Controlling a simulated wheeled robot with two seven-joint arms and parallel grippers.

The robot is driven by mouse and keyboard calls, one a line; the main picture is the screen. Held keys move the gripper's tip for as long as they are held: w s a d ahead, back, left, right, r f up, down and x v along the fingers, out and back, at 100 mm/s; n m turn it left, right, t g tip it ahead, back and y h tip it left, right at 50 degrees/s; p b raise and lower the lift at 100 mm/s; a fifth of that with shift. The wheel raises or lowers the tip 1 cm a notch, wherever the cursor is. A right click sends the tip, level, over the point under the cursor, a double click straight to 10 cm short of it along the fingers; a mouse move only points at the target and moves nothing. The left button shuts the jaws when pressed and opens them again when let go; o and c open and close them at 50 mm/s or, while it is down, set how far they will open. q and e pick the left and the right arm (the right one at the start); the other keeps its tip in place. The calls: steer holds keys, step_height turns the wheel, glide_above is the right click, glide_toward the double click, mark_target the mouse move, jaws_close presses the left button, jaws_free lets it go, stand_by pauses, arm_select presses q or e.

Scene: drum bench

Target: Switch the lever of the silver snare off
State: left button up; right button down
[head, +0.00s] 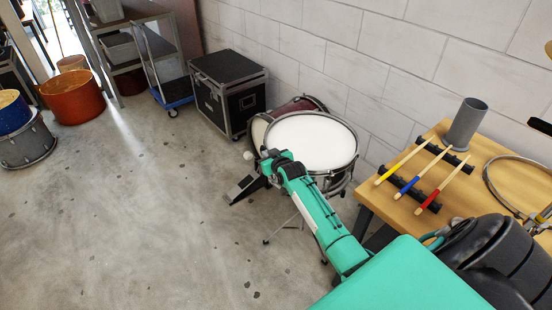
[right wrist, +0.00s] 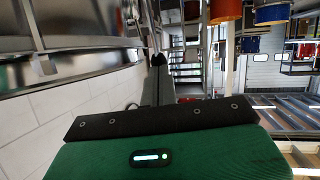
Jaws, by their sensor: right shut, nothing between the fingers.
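The silver snare (head: 312,138), with a white head and metal rim, stands on a stand near the wall in the head view. My right gripper (head: 268,158) is shut and empty at the snare's near left edge. In the right wrist view the shut fingers (right wrist: 157,62) point away from me, beside a shiny metal shell and rim (right wrist: 60,62) at upper left. I cannot make out the lever or its position. I cannot tell whether the fingers touch the drum. My left gripper is not in view.
A dark red drum (head: 300,103) stands behind the snare, against the wall. A pedal (head: 245,188) lies on the floor at left. A black case (head: 228,90) stands further left. A wooden bench (head: 468,190) with drumsticks (head: 408,162) is at right. The middle floor is clear.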

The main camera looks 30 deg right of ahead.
mark_target(261, 150)
steer(key=w+g+p, duration=0.2)
steer(key=w, duration=0.1)
steer(key=shift+w+a+r, duration=0.1)
steer(key=shift+w+r, duration=0.05)
steer(key=shift+w, duration=0.05)
steer(key=shift+w+f+g, duration=0.1)
steer(key=shift+f+g, duration=0.4)
steer(key=shift+f, duration=0.1)
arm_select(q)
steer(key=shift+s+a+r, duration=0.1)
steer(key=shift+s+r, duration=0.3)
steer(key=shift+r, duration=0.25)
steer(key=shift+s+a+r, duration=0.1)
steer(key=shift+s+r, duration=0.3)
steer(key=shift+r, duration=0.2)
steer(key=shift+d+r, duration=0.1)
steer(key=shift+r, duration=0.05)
arm_select(e)
steer(key=shift+s+r, duration=0.15)
steer(key=shift+s, duration=0.05)
arm_select(q)
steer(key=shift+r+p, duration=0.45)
steer(key=shift+p, duration=0.25)
arm_select(e)
steer(key=shift+s+f, duration=0.25)
steer(key=shift+s, duration=0.35)
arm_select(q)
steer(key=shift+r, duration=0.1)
